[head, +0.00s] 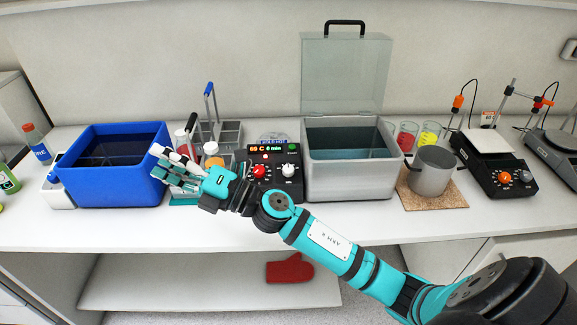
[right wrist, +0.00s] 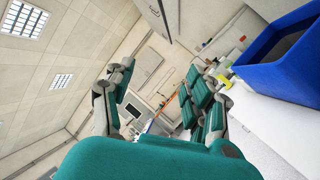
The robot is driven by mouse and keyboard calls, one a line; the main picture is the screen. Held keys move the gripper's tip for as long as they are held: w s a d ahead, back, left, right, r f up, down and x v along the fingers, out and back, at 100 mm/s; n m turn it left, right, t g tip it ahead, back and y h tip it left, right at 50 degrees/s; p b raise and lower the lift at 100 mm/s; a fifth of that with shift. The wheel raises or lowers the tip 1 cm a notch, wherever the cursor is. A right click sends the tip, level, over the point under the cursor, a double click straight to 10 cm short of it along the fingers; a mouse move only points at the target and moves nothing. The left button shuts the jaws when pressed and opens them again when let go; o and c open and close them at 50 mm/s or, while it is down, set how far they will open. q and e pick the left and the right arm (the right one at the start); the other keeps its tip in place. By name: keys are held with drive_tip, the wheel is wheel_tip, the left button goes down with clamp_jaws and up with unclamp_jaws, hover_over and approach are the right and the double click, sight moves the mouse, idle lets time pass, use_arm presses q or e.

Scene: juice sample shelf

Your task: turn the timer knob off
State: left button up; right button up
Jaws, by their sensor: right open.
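A black control box (head: 275,185) stands on the bench between the blue bin and the grey lidded bath. It has a lit display (head: 265,149) that seems to read 60 C and 0 min. A red knob (head: 259,170) and a white knob (head: 289,169) are on its face; I cannot tell from labels which is the timer knob. My right gripper (head: 173,164) is open and empty, left of the box and apart from both knobs, pointing left toward the blue bin. Its spread fingers also show in the right wrist view (right wrist: 160,88). My left gripper is out of view.
The blue bin (head: 65,178) stands left of my right gripper. Bottles and a tube rack (head: 230,133) stand behind the gripper. The grey bath (head: 340,185), with its clear lid raised, is right of the box. A metal pot (head: 432,172) sits on a cork mat (head: 440,201).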

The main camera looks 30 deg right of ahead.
drive_tip(key=a+n+g+y, duration=0.3)
drive_tip(key=n+g, duration=0.3)
drive_tip(key=n, duration=0.2)
drive_tip(key=n+g+h, duration=0.8)
drive_tip(key=n+h, duration=0.1)
drive_tip(key=h, duration=1.1)
approach(288, 168)
drive_tip(key=p+x, duration=0.4)
drive_tip(key=x, duration=0.5)
drive_tip(key=shift+f, duration=0.1)
